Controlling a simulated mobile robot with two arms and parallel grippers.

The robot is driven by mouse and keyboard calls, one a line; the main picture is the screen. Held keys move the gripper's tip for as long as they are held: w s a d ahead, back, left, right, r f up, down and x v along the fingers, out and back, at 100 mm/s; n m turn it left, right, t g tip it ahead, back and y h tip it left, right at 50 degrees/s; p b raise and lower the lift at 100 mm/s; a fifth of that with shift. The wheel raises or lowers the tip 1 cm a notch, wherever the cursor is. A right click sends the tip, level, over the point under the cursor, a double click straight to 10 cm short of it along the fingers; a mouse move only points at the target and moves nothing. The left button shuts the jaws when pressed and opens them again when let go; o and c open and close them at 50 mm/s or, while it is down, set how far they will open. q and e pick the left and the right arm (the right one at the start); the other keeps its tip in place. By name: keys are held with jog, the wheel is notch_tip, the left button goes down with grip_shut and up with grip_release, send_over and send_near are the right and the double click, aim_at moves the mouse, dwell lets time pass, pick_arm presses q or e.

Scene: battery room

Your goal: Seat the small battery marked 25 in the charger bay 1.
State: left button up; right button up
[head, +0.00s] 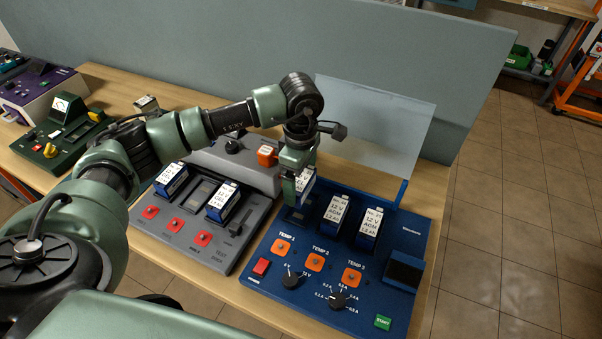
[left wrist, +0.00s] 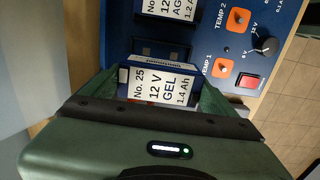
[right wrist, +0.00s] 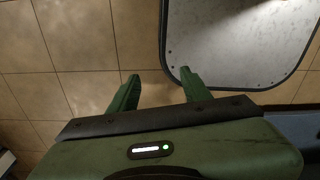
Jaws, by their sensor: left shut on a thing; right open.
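The small battery marked 25 (left wrist: 160,85) is blue with a white label reading No. 25, 12 V, GEL. My left gripper (head: 293,172) is shut on it; its white label also shows beside the fingers in the head view (head: 307,180). The battery's lower end is hidden, so contact cannot be told. My right gripper (right wrist: 158,84) is open and empty above the floor.
Two batteries (head: 335,215) (head: 370,221) stand in the charger's other bays. A grey charger (head: 190,255) with two batteries is to the left. A clear panel (head: 380,120) rises behind the blue charger. A green device (head: 65,135) stands further left.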

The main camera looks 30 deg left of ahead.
aim_at(302, 189)
pick_arm(q)
jog(key=shift+w+d+f, duration=0.15)
jog(key=shift+d+f, duration=0.1)
jog(key=shift+f, duration=0.1)
jog(key=shift+f+b, duration=0.65)
jog(key=shift+f, duration=0.1)
jog(key=shift+f+b, duration=0.45)
jog(key=shift+f, duration=0.4)
jog(key=shift+f+b, duration=0.45)
jog(key=shift+f, duration=0.4)
pick_arm(e)
jog(key=shift+w+d+f, duration=0.2)
jog(key=shift+w+f, duration=0.05)
jog(key=shift+f, duration=0.5)
jog(key=shift+w+d+f, duration=0.2)
jog(key=shift+w+f, duration=0.05)
jog(key=shift+f, duration=0.5)
jog(key=shift+d+f, duration=0.1)
jog(key=shift+d, duration=0.05)
pick_arm(q)
jog(key=shift+f, duration=0.1)
pick_arm(e)
jog(key=shift+d+f, duration=0.2)
jog(key=shift+d, duration=0.1)
